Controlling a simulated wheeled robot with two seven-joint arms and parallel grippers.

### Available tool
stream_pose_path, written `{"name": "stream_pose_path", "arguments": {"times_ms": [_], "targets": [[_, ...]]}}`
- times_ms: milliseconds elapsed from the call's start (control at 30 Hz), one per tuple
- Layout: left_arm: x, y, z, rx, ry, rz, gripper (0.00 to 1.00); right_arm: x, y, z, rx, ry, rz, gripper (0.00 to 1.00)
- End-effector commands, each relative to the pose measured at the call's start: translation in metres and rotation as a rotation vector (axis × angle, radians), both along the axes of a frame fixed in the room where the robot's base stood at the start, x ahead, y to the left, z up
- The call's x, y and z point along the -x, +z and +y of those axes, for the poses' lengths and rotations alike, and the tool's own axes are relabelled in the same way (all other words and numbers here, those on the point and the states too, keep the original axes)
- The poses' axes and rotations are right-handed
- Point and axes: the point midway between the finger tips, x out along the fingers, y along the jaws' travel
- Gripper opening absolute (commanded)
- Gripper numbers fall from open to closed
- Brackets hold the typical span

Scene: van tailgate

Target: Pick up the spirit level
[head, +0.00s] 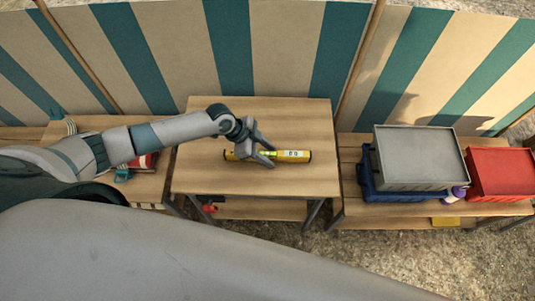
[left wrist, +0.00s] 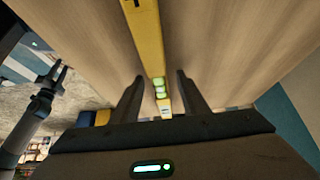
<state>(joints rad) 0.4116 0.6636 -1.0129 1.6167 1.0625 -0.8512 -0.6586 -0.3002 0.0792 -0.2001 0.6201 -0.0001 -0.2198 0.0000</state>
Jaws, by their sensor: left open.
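The spirit level (head: 297,156) is a yellow bar with dark ends. It lies flat on the middle wooden table (head: 300,120) in the head view. My left gripper (head: 268,157) is open over the middle of the level. In the left wrist view, the yellow level (left wrist: 147,38) with its green vials runs between the two spread fingers of my left gripper (left wrist: 160,95), with a gap on each side. My right gripper (left wrist: 60,80) shows small at the left of the left wrist view, its fingers apart and empty.
On the right bench stand a grey crate (head: 418,160), a blue crate (head: 385,192), a red crate (head: 503,172) and a purple bottle (head: 459,193). A red item (head: 143,162) lies on the left bench. The middle table is otherwise clear. A striped cloth wall (head: 280,45) stands behind.

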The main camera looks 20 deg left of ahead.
Motion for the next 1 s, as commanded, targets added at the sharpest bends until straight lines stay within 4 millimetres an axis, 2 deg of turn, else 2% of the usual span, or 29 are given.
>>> {"name": "stream_pose_path", "arguments": {"times_ms": [300,333,500,1000], "targets": [[0.0001,0.0002,0.0000,0.000,0.000,0.000,0.41,0.0002,-0.0002,-0.0004,0.000,0.000,0.001,0.31],[0.0001,0.0002,0.0000,0.000,0.000,0.000,0.38,0.0001,-0.0002,-0.0003,0.000,0.000,0.000,0.31],[0.0001,0.0003,0.0000,0.000,0.000,0.000,0.00,0.0001,-0.0002,-0.0007,0.001,0.000,0.001,0.31],[-0.0011,0.0075,-0.0003,0.002,0.000,-0.003,0.00,0.0001,-0.0038,-0.0010,0.001,0.000,0.001,0.31]]}}
